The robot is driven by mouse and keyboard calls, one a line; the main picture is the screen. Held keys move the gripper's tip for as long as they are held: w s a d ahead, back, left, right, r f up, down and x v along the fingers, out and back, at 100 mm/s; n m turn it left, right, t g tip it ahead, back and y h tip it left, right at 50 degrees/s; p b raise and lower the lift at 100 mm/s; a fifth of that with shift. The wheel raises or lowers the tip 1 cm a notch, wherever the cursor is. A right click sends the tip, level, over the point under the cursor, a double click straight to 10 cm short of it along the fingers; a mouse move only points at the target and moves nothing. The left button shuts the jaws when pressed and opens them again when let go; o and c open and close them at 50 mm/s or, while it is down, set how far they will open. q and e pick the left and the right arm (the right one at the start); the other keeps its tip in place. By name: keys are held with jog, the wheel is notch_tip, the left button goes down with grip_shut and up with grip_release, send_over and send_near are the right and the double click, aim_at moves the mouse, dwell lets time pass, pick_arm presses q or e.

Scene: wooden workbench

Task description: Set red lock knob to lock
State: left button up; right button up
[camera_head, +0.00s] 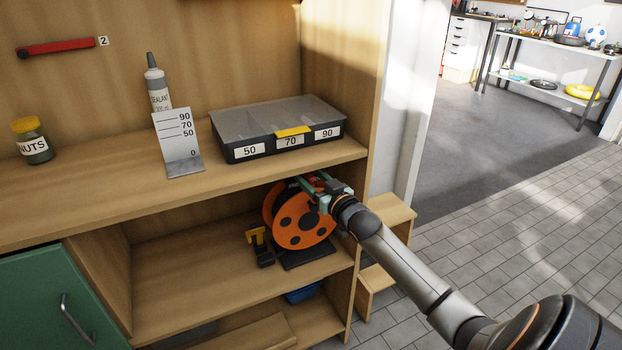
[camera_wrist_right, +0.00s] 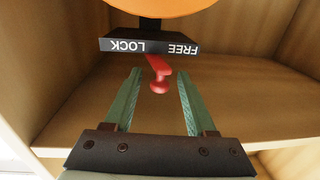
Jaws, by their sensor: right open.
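The red lock knob (camera_wrist_right: 159,78) shows in the right wrist view just below a dark plate marked FREE and LOCK (camera_wrist_right: 148,46), which appears upside down. The knob's lever slants slightly, and I cannot tell clearly which word it is set to. My right gripper (camera_wrist_right: 159,98) is open, with a green finger on each side of the knob and no visible contact. My left gripper is out of view.
A black organiser case (camera_head: 238,124), a gauge plate (camera_head: 178,140), a sealant bottle (camera_head: 156,85) and a nuts jar (camera_head: 34,143) stand on the bench above. A yellow-and-black bracket (camera_head: 260,245) is left of the reel. The shelf's left part is clear.

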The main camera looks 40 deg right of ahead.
grip_shut()
dwell(0.4)
